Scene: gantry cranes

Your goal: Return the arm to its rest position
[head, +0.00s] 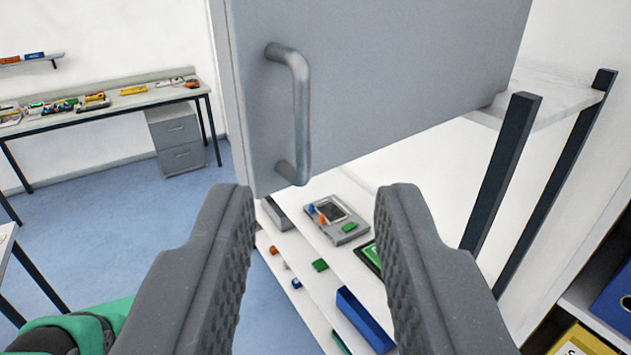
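My gripper (312,205) is open, its two grey fingers wide apart with nothing between them. It points at a grey cabinet door (390,75) with a metal bar handle (298,115). The fingertips appear just below the handle, apart from it. Below the door, between and beyond the fingers, I see white shelves with several items on them.
A grey device (337,218) and a blue block (364,320) lie on the white shelves. Dark posts (503,170) stand at right, with blue and yellow binders (612,300) lower right. A workbench (110,105) and drawer unit (178,140) stand back left. Blue floor (130,215) is clear at left.

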